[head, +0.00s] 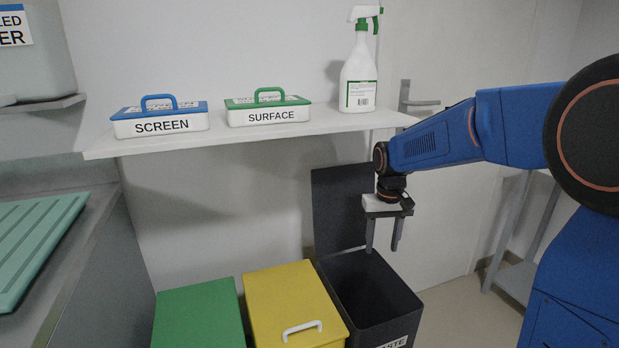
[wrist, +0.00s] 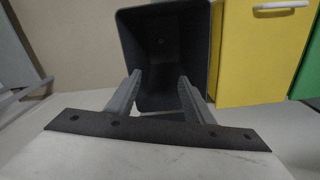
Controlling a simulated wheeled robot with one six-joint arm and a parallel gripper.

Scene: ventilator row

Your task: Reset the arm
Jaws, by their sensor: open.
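My blue arm reaches in from the right in the head view. My gripper (head: 383,249) points down above the open dark waste bin (head: 385,318). Its two fingers are apart with nothing between them. In the wrist view my gripper (wrist: 157,85) shows its two fingers spread, with the waste bin (wrist: 128,50) beneath them. The part of the bin's inside that shows looks empty.
A shelf (head: 250,133) holds a SCREEN box (head: 160,122), a SURFACE box (head: 268,112) and a spray bottle (head: 358,75). A yellow bin (head: 290,290) and a green bin (head: 198,312) stand left of the waste bin. The raised dark lid (head: 338,210) is behind my gripper.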

